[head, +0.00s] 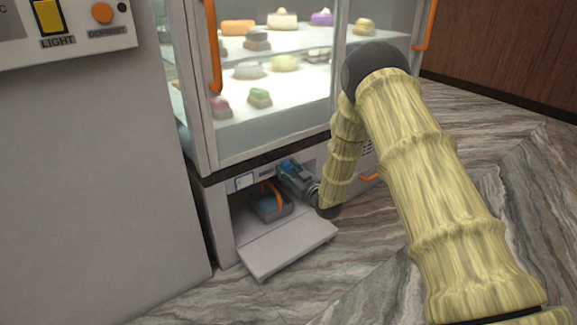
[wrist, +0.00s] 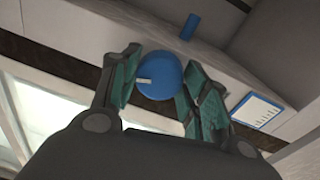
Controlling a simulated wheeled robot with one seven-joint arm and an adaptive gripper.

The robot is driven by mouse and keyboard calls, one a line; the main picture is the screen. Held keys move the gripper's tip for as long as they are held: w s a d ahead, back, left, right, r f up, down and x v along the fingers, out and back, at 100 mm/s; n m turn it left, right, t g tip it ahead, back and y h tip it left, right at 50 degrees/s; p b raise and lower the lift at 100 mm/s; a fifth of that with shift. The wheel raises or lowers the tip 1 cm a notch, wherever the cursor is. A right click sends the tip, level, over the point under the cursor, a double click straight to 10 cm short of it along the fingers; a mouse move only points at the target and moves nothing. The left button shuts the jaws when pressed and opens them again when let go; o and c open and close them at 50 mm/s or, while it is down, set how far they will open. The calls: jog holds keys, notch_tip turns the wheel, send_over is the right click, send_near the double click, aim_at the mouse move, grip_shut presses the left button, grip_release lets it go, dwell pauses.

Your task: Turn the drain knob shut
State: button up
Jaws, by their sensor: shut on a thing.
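The drain knob (wrist: 158,78) is a round blue knob with a short white mark at its left side, seen in the wrist view. My gripper (wrist: 163,72) has its two teal-padded fingers on either side of it, shut on the knob. In the head view my gripper (head: 290,174) reaches into the low open compartment under the glass display case, and the knob cannot be made out there.
A small blue cylinder (wrist: 190,26) sticks out near the knob. A white label (wrist: 256,111) is beside it. A drain pan (head: 270,207) with an orange handle sits in the compartment, and its flap (head: 288,248) hangs open. The glass case (head: 265,130) with sweets stands above.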

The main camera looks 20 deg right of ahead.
jog(key=n+p, duration=0.3)
jog(key=n, duration=0.1)
jog(key=shift+r, duration=0.1)
jog(key=n+p, duration=0.2)
jog(key=n, duration=0.1)
jog(key=shift+n, duration=0.3)
jog(key=n+p, duration=0.2)
jog(key=n, duration=0.2)
jog(key=shift+n+y+p, duration=0.3)
jog(key=shift+f+n+p, duration=0.25)
jog(key=shift+n+p, duration=0.2)
jog(key=shift+n, duration=1.05)
jog(key=o, duration=1)
jog(key=shift+d, duration=0.1)
jog(key=v, duration=1.2)
jog(key=shift+d+f, duration=0.1)
